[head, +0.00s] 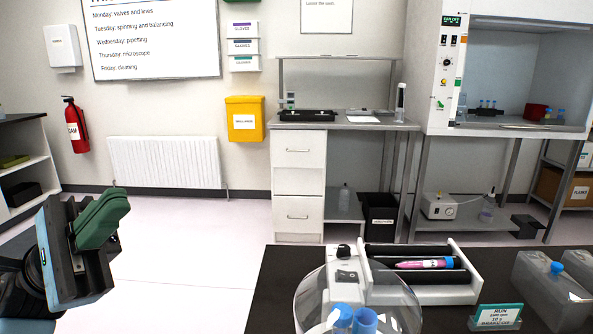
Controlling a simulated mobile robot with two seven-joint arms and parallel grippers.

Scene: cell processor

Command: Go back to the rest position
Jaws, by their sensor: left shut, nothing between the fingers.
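My left gripper (102,217) shows at the left edge of the head view, with a dark body and green fingers. Its fingers are shut with nothing between them. It is held up over the pale floor, to the left of the dark bench and apart from it. My right gripper does not show in this view.
A dark bench (272,296) at the lower right carries a white roller device (420,294) with a pink-labelled tube, a clear dome with blue-capped tubes, a green sign (497,316) and clear containers. A shelf unit (28,158) stands at far left. Open floor (185,270) lies between.

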